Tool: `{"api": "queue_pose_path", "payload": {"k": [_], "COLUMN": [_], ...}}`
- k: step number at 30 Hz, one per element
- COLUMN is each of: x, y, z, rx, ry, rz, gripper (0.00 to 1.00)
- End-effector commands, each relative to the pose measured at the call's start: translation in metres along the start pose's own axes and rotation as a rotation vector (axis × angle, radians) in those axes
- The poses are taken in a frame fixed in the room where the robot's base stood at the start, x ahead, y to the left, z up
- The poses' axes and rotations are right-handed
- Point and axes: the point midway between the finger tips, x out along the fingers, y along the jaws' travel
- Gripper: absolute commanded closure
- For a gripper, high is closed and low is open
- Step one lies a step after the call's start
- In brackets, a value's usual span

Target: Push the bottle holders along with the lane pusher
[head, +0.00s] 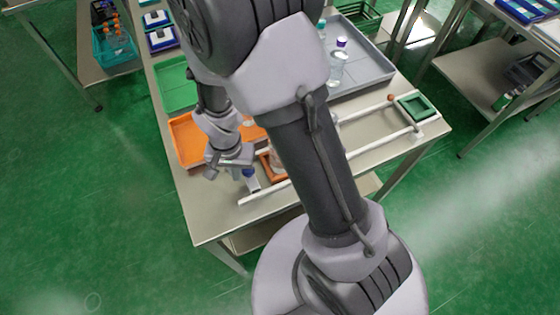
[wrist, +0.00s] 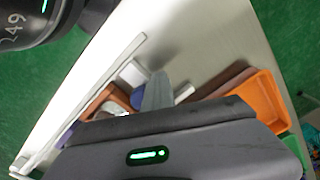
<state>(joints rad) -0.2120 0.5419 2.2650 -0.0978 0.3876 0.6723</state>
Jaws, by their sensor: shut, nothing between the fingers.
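The lane pusher, a pale block with a blue part (head: 250,180), stands at the near left end of the lane between white rails (head: 265,192). In the wrist view its pale block (wrist: 132,73) shows beside my grey fingers. My gripper (head: 238,166) is shut and empty, down beside the pusher; I cannot tell whether they touch. A brown-orange bottle holder (head: 267,168) with something in it sits just right of the pusher, partly hidden by my arm. It also shows in the wrist view (wrist: 94,105).
An orange tray (head: 184,150) and a green tray (head: 175,95) lie left of and behind the lane. A grey tray (head: 375,75) with bottles stands at the back. My arm hides the lane's middle. Bare table (head: 215,222) lies in front.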

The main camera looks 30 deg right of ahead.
Motion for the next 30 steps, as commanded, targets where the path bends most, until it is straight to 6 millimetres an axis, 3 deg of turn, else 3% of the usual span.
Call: {"api": "queue_pose_path", "payload": {"k": [30], "x": [0.000], "y": [0.044], "z": [-0.026], "rx": [0.001], "ry": [0.001], "rz": [-0.001], "gripper": [1.00]}}
